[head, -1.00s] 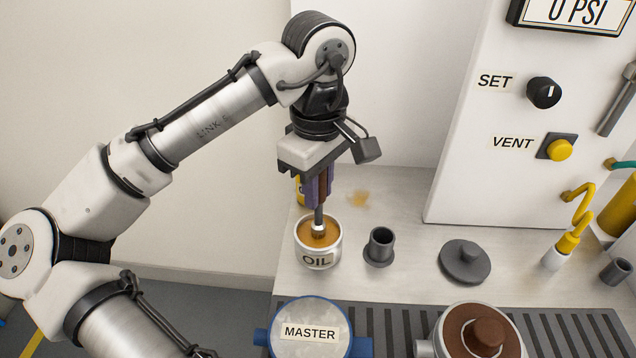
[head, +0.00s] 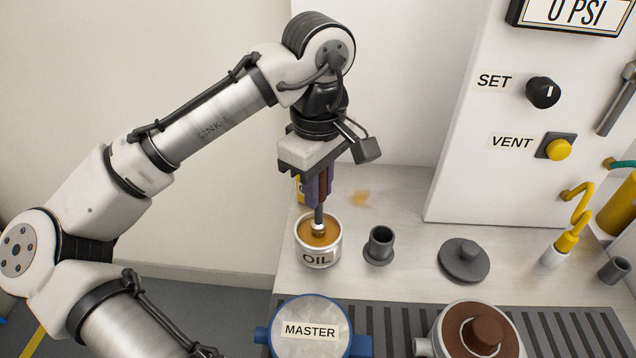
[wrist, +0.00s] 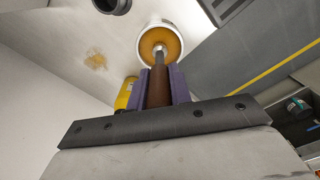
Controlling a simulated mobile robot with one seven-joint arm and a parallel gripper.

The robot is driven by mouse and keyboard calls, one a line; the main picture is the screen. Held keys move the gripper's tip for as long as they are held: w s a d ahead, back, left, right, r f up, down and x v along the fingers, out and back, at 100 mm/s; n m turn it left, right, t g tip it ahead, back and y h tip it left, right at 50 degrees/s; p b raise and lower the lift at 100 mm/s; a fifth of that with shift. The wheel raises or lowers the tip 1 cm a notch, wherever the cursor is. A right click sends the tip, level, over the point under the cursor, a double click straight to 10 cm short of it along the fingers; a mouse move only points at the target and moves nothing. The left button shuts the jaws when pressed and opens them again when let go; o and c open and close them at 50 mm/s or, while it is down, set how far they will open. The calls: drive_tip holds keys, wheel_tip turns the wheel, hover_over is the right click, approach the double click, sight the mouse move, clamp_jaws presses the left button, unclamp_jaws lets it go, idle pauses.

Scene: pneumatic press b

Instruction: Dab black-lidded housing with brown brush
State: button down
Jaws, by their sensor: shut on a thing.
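My gripper (head: 318,190) has purple fingers and is shut on the brown brush (wrist: 158,88). The brush points down, its brown handle (head: 324,184) showing between the fingers. Its metal ferrule is at the mouth of the white OIL can (head: 316,258), over the amber oil; the bristles are hidden or too small to make out. The can also shows in the wrist view (wrist: 175,34). A pale housing with a brown top (head: 485,334) stands at the bottom right. I see no housing that clearly has a black lid.
A blue MASTER housing (head: 311,331) stands in front of the can. A dark cup (head: 379,246) and a dark grey knobbed disc (head: 464,261) stand to the can's right. A white panel with a SET knob (head: 543,92) and yellow VENT button (head: 559,149) rises behind. A slotted grey strip crosses the front.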

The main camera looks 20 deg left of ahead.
wheel_tip(320, 180, up, 7)
drive_tip(key=p, duration=0.7)
idle(0.8)
